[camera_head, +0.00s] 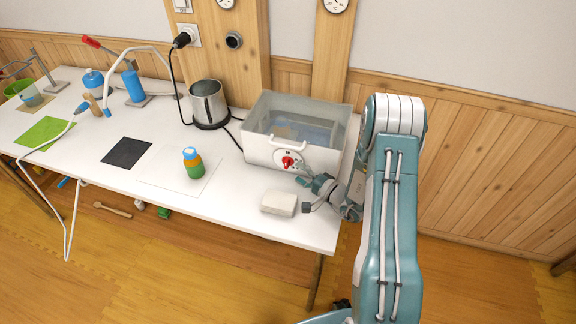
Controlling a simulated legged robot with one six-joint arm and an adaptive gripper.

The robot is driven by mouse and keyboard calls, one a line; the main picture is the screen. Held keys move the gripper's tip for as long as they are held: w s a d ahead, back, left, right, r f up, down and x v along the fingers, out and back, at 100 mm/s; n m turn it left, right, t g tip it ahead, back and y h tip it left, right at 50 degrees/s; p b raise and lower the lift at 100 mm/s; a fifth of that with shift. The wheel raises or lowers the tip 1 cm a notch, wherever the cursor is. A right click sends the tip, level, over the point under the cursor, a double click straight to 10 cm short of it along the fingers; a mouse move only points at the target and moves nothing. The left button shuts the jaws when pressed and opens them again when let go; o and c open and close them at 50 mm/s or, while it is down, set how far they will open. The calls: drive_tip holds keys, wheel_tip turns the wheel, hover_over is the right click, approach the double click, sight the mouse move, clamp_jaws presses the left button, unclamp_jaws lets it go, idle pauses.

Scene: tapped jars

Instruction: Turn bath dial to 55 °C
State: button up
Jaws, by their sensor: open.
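The bath (258,151) is a white box with a clear, water-filled upper part, standing at the right end of the white table. Its red dial (287,162) sits on a round pale plate on the front wall. The scale marks and the dial's setting are too small to read. My gripper (303,192) is just right of and below the dial, close to the bath's front. It is open with nothing between its fingers, and it appears apart from the dial.
A white block (279,203) lies on the table left of my gripper. An orange and green bottle with a blue cap (193,163) stands on a white sheet. A kettle (208,104) stands left of the bath. The table (235,215) is clear at its front edge.

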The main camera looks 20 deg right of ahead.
sight(288, 166)
drive_tip(key=shift+x, duration=2.35)
